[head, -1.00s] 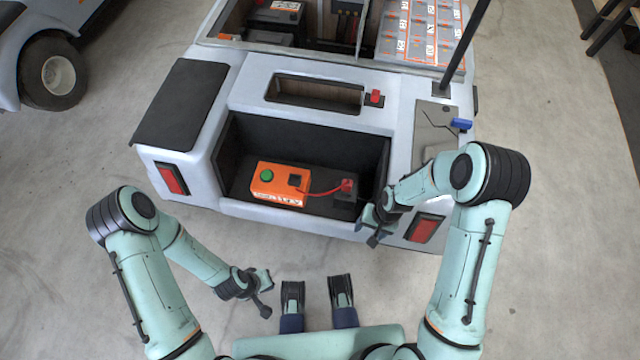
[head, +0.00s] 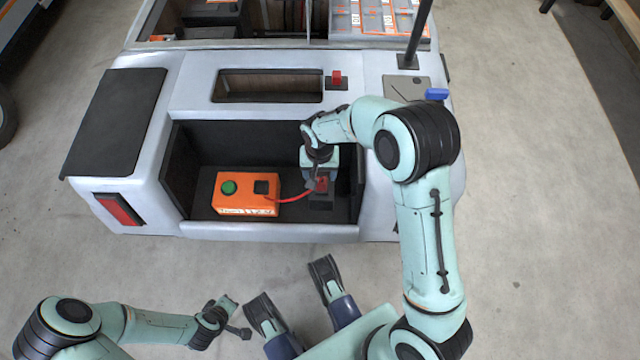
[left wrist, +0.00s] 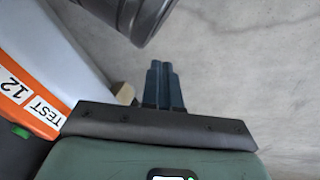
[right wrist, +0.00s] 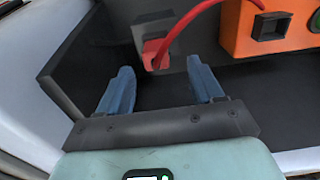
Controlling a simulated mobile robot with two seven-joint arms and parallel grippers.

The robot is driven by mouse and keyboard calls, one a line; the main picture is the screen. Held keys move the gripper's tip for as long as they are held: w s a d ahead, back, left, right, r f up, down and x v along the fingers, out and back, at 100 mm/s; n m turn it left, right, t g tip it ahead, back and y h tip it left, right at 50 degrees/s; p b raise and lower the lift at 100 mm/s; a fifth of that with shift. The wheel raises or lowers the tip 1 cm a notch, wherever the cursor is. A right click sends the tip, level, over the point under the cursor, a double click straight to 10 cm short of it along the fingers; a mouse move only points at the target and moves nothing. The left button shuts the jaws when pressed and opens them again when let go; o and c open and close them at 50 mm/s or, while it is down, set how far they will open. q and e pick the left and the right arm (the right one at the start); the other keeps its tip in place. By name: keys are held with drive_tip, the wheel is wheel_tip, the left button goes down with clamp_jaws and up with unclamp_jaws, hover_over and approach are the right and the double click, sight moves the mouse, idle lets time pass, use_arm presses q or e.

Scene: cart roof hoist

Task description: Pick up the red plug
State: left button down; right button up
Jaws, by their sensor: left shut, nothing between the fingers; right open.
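The red plug (head: 321,184) sits on a dark block in the cart's rear bay, with a red cable running from it to an orange box (head: 245,194). In the right wrist view the plug (right wrist: 154,50) shows just beyond the fingertips, roughly between their lines. My right gripper (head: 316,180) is open over the plug and partly covers it in the head view; its fingers (right wrist: 160,72) hold nothing. My left gripper (head: 236,318) is shut and empty, low in the head view, away from the plug; its fingers (left wrist: 162,68) are together.
The bay's dark side wall (right wrist: 60,85) stands close beside the right gripper. The bay's front lip (head: 270,231) runs below the box. A red switch (head: 337,80) and a blue handle (head: 437,94) are on the cart's top.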

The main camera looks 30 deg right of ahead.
sight(321, 180)
drive_tip(key=f, duration=0.2)
drive_tip(key=f+b, duration=0.2)
drive_tip(key=f, duration=0.1)
drive_tip(key=shift+s+d+f, duration=0.15)
drive_tip(key=shift+d+f, duration=0.1)
drive_tip(key=shift+f, duration=0.1)
use_arm(q)
drive_tip(key=shift+g, duration=0.7)
drive_tip(key=s+f, duration=0.3)
drive_tip(key=s, duration=0.1)
drive_tip(key=shift+s+a+f, duration=0.1)
drive_tip(key=shift+a+f, duration=0.25)
drive_tip(key=shift+f, duration=0.05)
use_arm(e)
clamp_jaws()
drive_tip(key=shift+r, duration=0.1)
drive_tip(key=shift+r, duration=0.1)
